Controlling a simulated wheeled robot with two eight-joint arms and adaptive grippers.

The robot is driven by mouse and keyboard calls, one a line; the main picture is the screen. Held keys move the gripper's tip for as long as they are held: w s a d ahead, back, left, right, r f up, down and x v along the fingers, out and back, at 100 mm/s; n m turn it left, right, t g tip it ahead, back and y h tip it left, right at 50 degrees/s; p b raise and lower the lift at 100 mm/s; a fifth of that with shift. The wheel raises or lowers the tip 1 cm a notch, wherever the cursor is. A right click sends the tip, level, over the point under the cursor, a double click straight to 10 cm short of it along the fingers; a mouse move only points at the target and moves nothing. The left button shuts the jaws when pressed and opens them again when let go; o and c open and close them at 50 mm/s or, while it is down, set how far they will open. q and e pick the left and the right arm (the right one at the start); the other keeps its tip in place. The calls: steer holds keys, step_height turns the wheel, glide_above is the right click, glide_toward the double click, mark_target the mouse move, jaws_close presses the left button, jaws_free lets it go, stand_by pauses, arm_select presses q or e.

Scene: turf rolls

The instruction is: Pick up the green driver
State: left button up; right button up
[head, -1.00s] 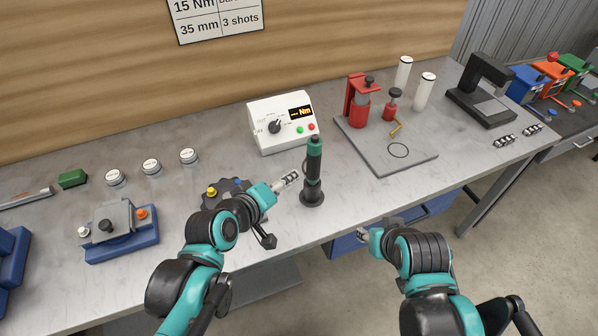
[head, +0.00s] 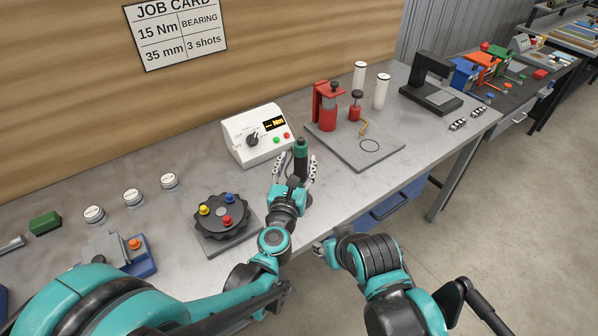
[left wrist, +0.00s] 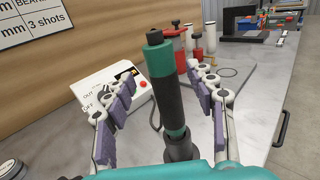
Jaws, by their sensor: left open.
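The green driver (head: 301,150) is a dark upright tool with green bands, standing on the bench in front of the white controller box. It also shows in the left wrist view (left wrist: 163,85), upright in a dark holder (left wrist: 181,149). My left gripper (head: 297,168) is open, with its fingers on either side of the driver. In the left wrist view the purple finger pads stand apart from the driver, with a gap on both sides. My right gripper (head: 321,246) is low at the bench's front edge; its fingers are too small to read.
The white controller box (head: 258,135) stands just behind the driver. A black round fixture with coloured knobs (head: 222,217) is to the left. A grey plate (head: 385,148) with a red press (head: 326,106) is to the right. Bare bench lies between the plate and the front edge.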

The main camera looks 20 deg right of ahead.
arm_select(q)
steer(key=x, duration=0.4)
steer(key=shift+w+d+r+b, duration=0.1)
steer(key=shift+d+r+b, duration=0.1)
steer(key=shift+b, duration=0.2)
steer(key=shift+c, duration=1.3)
jaws_close()
step_height(320, 180, up, 11)
steer(key=p, duration=0.4)
steer(key=shift+f, duration=0.15)
step_height(320, 180, up, 8)
steer(key=p, duration=0.7)
glide_above(300, 156)
steer(key=w, duration=0.2)
steer(key=shift+s+d, duration=0.15)
steer(key=shift+d, duration=0.2)
